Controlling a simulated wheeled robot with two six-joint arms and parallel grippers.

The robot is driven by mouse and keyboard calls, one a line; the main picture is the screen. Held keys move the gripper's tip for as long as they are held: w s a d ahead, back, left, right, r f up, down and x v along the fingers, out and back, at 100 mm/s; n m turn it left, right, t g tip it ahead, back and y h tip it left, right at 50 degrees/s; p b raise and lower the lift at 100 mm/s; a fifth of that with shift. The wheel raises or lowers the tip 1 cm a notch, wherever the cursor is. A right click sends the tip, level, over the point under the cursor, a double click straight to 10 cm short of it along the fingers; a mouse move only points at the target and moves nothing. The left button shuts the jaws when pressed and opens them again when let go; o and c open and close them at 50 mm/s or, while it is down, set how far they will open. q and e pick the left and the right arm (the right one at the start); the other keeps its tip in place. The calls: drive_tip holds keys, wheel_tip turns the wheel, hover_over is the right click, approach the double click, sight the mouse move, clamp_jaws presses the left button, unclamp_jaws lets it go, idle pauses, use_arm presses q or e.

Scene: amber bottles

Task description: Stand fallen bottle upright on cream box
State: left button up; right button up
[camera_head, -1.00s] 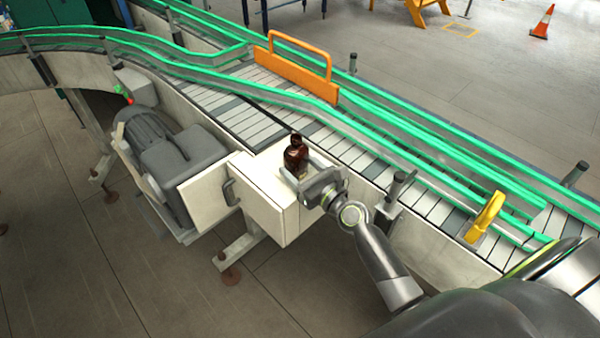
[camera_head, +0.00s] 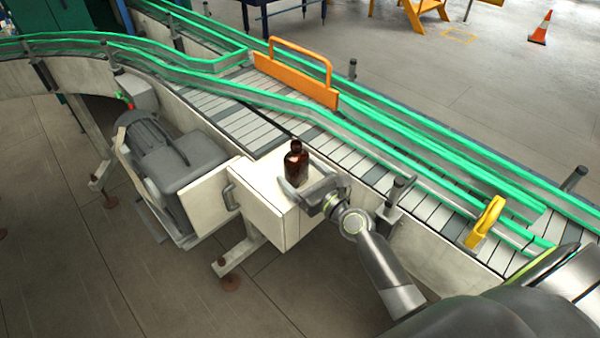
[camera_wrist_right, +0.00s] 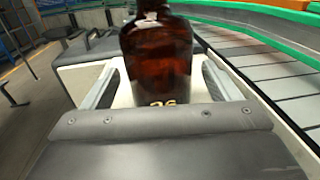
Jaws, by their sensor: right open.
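The amber bottle (camera_head: 296,165) stands upright on top of the cream box (camera_head: 262,192) beside the conveyor. In the right wrist view the bottle (camera_wrist_right: 158,55) fills the upper middle, with pale digits low on its side; its top is cut off. My right gripper (camera_head: 294,191) is open at the bottle's near side. In the wrist view one finger shows on each side of the bottle, with gaps between the fingers and the glass. The bottle's foot is hidden behind the gripper body there. My left gripper is not in view.
The conveyor (camera_head: 345,150) with green rails runs just behind the box. An orange gate (camera_head: 295,75) spans it, and a yellow handle (camera_head: 484,222) stands at right. A grey motor (camera_head: 175,165) lies left of the box.

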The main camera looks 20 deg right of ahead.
drive_tip(key=b+v, duration=0.1)
drive_tip(key=v, duration=1)
drive_tip(key=shift+s+b, duration=0.25)
drive_tip(key=shift+b, duration=0.1)
drive_tip(key=shift+f, duration=0.1)
